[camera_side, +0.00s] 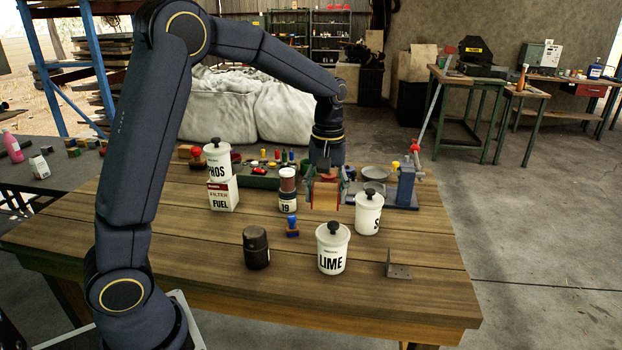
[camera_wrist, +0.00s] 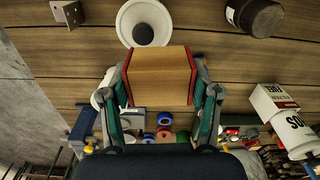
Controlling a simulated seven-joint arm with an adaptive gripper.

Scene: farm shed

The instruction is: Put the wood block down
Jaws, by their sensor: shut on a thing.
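The wood block (camera_side: 326,195) is a tan block with red ends. My gripper (camera_side: 324,186) is shut on it and holds it above the wooden table (camera_side: 180,237), behind the LIME canister. In the wrist view the wood block (camera_wrist: 160,76) sits between the two fingers of my gripper (camera_wrist: 160,82), which press on its red ends. The side view does not show clearly how high the block is above the table.
A white LIME canister (camera_side: 332,249) and another white canister (camera_side: 368,211) stand close by. A dark jar (camera_side: 256,247), a small blue stamp (camera_side: 292,227) and a metal bracket (camera_side: 398,268) are on the table. A FUEL box (camera_side: 223,195) stands left. The front right is mostly clear.

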